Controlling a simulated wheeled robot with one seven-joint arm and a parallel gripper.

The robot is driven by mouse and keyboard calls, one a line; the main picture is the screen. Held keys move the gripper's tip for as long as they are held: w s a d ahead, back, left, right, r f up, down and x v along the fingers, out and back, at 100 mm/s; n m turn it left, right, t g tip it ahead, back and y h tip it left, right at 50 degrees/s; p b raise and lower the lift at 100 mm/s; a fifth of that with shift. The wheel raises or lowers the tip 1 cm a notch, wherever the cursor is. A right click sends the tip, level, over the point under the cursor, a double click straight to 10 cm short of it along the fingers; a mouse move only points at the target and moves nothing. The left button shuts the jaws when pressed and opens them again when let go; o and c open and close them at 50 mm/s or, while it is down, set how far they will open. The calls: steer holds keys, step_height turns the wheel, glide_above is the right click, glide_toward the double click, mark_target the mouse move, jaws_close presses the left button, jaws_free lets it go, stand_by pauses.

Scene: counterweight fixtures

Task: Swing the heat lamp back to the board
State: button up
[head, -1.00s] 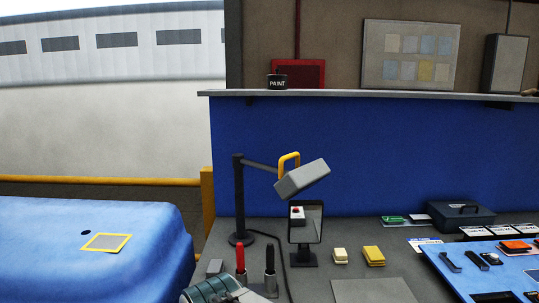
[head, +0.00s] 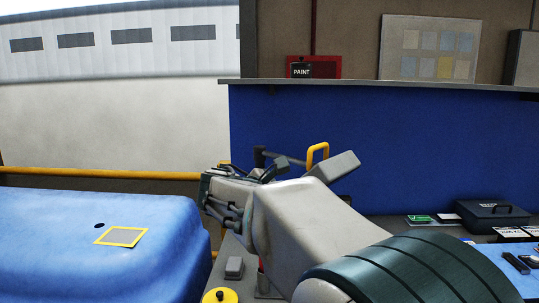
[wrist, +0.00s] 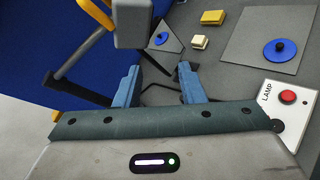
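The heat lamp has a grey box-shaped head (head: 335,168) with a yellow loop handle (head: 317,156), on a dark swing arm. In the wrist view the lamp head (wrist: 132,22) and yellow handle (wrist: 98,14) are at the top, ahead of my gripper. My gripper (wrist: 159,90) is open and empty, its two blue fingers apart and not touching the lamp. In the head view my arm hides much of the lamp's post and the bench below. A flat grey plate (wrist: 248,48) lies on the bench; I cannot tell whether it is the board.
A white LAMP box with a red button (wrist: 288,97) is at the right of the wrist view. A blue body panel (head: 60,245) with a yellow-edged patch (head: 122,236) fills the left. A blue back wall (head: 420,140) stands behind the bench.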

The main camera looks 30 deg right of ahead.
mark_target(313, 149)
steer(key=w+d+r+n+t+h, duration=0.1)
steer(key=w+d+r+n+h, duration=0.1)
steer(key=w+r+n+h, duration=0.4)
steer(key=w+d, duration=0.1)
steer(key=d, duration=0.3)
steer(key=w+d+r+m+y+p, duration=0.1)
steer(key=d, duration=0.3)
steer(key=w+d+m+y, duration=0.1)
steer(key=d, duration=0.4)
steer(key=shift+w+r+p, duration=0.15)
steer(key=shift+w+p, duration=0.15)
steer(key=shift+p, duration=0.1)
steer(key=shift+c, duration=0.4)
jaws_close()
